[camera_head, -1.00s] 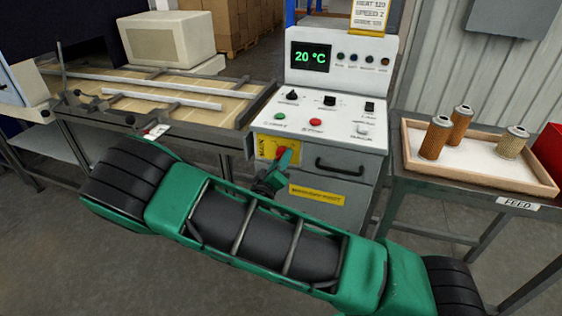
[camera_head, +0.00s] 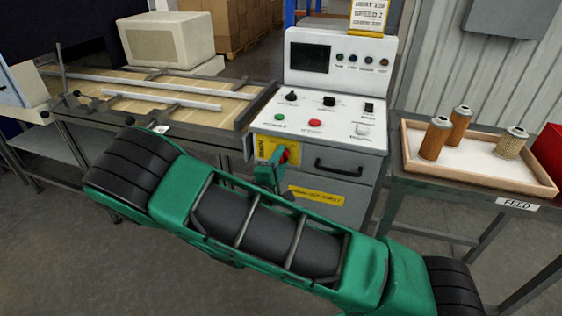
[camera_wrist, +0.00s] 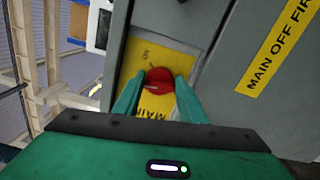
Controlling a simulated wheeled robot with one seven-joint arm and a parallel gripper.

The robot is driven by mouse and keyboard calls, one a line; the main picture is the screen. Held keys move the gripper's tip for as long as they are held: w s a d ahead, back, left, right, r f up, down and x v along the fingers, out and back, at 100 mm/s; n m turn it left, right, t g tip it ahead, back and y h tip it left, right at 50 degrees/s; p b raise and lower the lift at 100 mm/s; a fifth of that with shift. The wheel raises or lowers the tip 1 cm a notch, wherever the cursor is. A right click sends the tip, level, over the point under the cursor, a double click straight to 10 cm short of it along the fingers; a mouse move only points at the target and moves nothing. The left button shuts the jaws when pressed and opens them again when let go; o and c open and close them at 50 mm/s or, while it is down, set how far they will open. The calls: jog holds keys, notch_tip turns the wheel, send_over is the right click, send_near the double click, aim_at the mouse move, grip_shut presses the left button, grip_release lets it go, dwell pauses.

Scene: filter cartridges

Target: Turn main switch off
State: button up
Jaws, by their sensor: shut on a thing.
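The main switch is a red knob (camera_wrist: 160,80) on a yellow plate (camera_wrist: 178,62) marked MAIN, on the machine's grey front. My gripper (camera_wrist: 158,94) is shut on the red knob, with one green finger on each side of it in the wrist view. In the head view my gripper (camera_head: 278,160) is at the yellow plate (camera_head: 263,148), and the red knob (camera_head: 286,156) shows only partly behind it. The display (camera_head: 309,58) on the control panel is dark. The knob's exact angle is hard to tell.
The control panel (camera_head: 345,110) carries a green button, a red button and several knobs. A black handle (camera_head: 338,168) and a yellow label (camera_head: 316,196) are close to my gripper. A wooden tray (camera_head: 480,183) with three cartridges stands at right, a conveyor table (camera_head: 160,95) at left.

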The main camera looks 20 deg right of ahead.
jog(key=n, duration=0.7)
jog(key=shift+a+f, duration=0.15)
jog(key=shift+a, duration=0.1)
dwell(0.5)
jog(key=o, duration=1)
jog(key=shift+c, duration=0.2)
jog(key=shift+o, duration=0.3)
jog(key=shift+d, duration=0.1)
jog(key=v, duration=1)
jog(key=shift+s+a, duration=0.2)
jog(key=shift+s, duration=0.05)
